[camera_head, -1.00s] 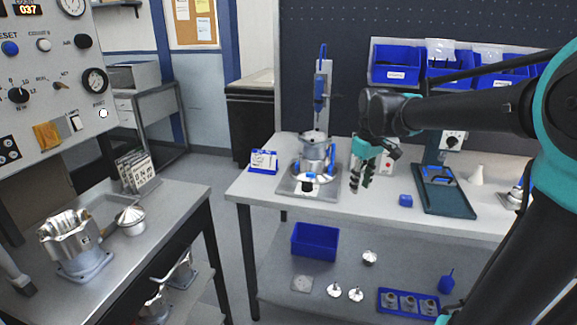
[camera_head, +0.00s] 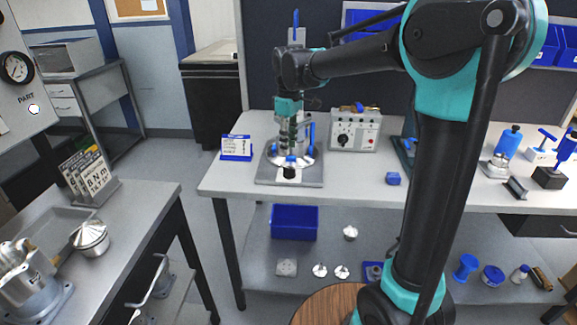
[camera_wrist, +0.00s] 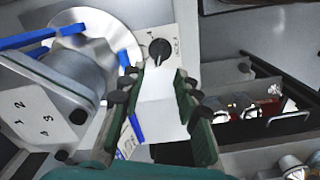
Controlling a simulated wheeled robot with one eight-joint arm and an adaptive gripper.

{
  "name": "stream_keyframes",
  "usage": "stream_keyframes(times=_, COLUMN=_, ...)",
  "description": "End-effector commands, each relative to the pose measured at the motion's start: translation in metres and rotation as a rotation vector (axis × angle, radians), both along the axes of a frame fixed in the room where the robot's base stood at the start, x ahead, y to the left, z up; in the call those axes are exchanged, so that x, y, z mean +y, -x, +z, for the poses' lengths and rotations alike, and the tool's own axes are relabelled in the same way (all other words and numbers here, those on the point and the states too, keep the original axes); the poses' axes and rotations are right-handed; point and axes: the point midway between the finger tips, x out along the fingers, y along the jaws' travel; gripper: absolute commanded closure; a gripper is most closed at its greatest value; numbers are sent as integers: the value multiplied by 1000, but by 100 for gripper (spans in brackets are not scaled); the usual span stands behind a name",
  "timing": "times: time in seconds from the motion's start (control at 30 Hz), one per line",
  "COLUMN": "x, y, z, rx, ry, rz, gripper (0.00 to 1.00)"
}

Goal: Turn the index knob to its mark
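The index knob is a black knob (camera_wrist: 158,50) on a white plate (camera_wrist: 166,88) with small printed marks. In the head view a black knob (camera_head: 289,172) shows at the front of the fixture's base plate (camera_head: 270,178). My gripper (camera_wrist: 158,80) is open and empty. In the wrist view its fingertips stand either side of the white plate, with the knob just beyond them, apparently untouched. In the head view my gripper (camera_head: 287,146) points down over the fixture, in front of the metal housing (camera_head: 303,150). The knob's exact pointing and its mark are too small to read.
Blue clamp handles (camera_wrist: 30,40) and a round metal flange (camera_wrist: 105,30) lie close left of the knob. A grey box with a dial (camera_head: 355,130) stands right of the fixture, and a blue sign (camera_head: 236,148) left. A blue block (camera_head: 393,178) lies on the bench.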

Motion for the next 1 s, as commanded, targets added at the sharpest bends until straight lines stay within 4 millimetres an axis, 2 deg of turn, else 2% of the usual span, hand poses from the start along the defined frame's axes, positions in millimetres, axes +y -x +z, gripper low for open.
stream_keyframes(times=0.2, x=0, y=0, z=-44, rx=0, ry=0, rz=0, gripper=68)
stream_keyframes(times=0.43, x=0, y=0, z=-76, rx=0, ry=0, rz=-1, gripper=68)
stream_keyframes(times=0.6, x=0, y=0, z=-87, rx=0, ry=0, rz=-1, gripper=68)
stream_keyframes(times=0.9, x=0, y=0, z=-89, rx=0, ry=0, rz=-1, gripper=68)
stream_keyframes(times=1.0, x=0, y=0, z=-89, rx=0, ry=0, rz=-1, gripper=80)
